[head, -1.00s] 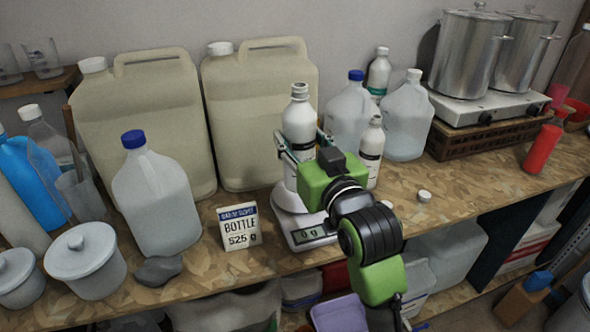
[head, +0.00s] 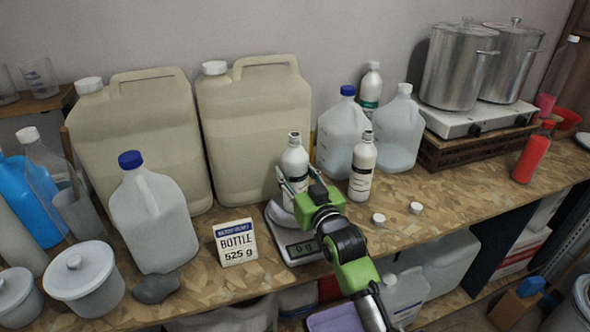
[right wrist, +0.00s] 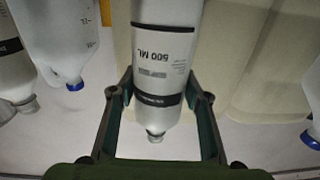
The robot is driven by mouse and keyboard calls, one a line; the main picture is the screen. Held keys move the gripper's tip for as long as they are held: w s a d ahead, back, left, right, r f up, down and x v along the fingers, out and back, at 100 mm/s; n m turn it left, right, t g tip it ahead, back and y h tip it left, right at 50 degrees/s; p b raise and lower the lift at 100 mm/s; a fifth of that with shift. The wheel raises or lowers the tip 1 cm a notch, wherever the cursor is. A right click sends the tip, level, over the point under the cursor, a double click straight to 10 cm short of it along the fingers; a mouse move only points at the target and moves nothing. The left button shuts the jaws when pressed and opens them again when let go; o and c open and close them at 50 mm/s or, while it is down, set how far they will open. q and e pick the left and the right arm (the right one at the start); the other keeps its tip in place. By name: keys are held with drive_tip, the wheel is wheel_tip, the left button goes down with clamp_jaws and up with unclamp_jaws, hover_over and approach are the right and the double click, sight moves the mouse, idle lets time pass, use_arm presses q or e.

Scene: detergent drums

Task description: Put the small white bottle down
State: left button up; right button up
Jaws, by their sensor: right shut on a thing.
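The small white bottle (head: 295,160) is upright in my right gripper (head: 297,184), over the pan of the kitchen scale (head: 279,218). In the right wrist view the bottle (right wrist: 155,60) appears upside down, with its 500 ML label, between the two fingers of the gripper (right wrist: 158,100). The gripper is shut on it. The scale display (head: 304,247) reads 0 g. The bottle's base is hidden by the gripper and arm, so I cannot tell whether it touches the pan. My left gripper is not in view.
A similar white bottle (head: 362,168) stands close on the right, with clear jugs (head: 342,137) behind. Two white caps (head: 378,220) (head: 415,208) lie on the counter. A price-like sign (head: 236,243) stands left of the scale. Large beige canisters (head: 255,140) stand behind. The counter's right front is clear.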

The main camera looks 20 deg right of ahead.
drive_tip(key=shift+r, duration=0.1)
drive_tip(key=o, duration=1.5)
drive_tip(key=shift+f, duration=0.3)
drive_tip(key=shift+r, duration=0.15)
drive_tip(key=s+b, duration=0.2)
drive_tip(key=s, duration=1)
drive_tip(key=shift+d+b, duration=0.3)
drive_tip(key=shift+d, duration=0.15)
